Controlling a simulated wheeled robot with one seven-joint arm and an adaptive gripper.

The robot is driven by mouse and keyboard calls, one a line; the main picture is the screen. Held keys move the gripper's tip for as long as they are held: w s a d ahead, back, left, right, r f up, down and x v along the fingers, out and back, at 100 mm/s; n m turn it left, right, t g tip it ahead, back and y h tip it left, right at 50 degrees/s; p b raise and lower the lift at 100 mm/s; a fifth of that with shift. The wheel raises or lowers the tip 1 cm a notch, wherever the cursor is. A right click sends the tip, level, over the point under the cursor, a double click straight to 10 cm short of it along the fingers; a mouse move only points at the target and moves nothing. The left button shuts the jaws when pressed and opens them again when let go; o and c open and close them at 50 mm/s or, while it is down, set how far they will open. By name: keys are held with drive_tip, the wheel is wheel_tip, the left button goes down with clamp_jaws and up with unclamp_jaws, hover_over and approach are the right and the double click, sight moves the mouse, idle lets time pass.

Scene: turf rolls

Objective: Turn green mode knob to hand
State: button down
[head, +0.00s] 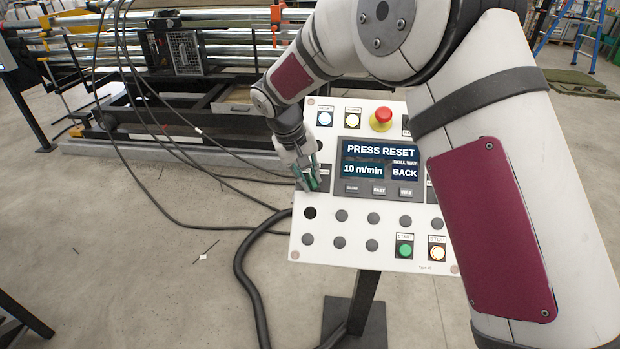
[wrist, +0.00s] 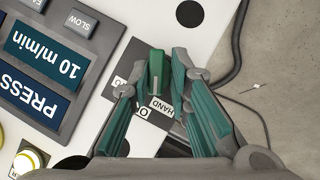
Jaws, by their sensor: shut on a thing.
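The green mode knob (wrist: 155,72) is a narrow green bar on the white control panel (head: 300,241). My gripper (wrist: 160,75) has its green-padded fingers on either side of the knob and is shut on it. A HAND label (wrist: 162,106) and an O label (wrist: 143,112) lie beside the knob; another label is partly covered by a finger. The knob's exact pointing direction is hard to tell. In the head view my gripper (head: 309,178) is at the panel's left edge, and its fingers mostly hide the knob.
The panel's screen (head: 378,161) reads PRESS RESET, 10 m/min and BACK. A red mushroom button (head: 381,118), green START button (head: 404,249) and lit STOP button (head: 437,253) are on the panel. A black cable (head: 245,275) runs beside it. Floor to the left is mostly open.

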drive_tip(key=shift+d+f+n+t+h+b, duration=0.15)
drive_tip(key=shift+d+f+n+h+b, duration=0.15)
drive_tip(key=shift+n, duration=0.35)
drive_tip(key=shift+d+f+n+t+h+b, duration=0.15)
drive_tip(key=shift+n+h, duration=0.25)
drive_tip(key=shift+n, duration=0.25)
drive_tip(key=shift+r, duration=0.15)
drive_tip(key=c, duration=1.6)
unclamp_jaws()
drive_tip(key=shift+w, duration=0.1)
drive_tip(key=shift+c, duration=0.2)
drive_tip(key=shift+a+r, duration=0.2)
drive_tip(key=shift+a, duration=0.1)
drive_tip(key=shift+a+r, duration=0.15)
drive_tip(key=shift+r, duration=0.05)
drive_tip(key=v, duration=1.1)
drive_tip(key=shift+s, duration=0.25)
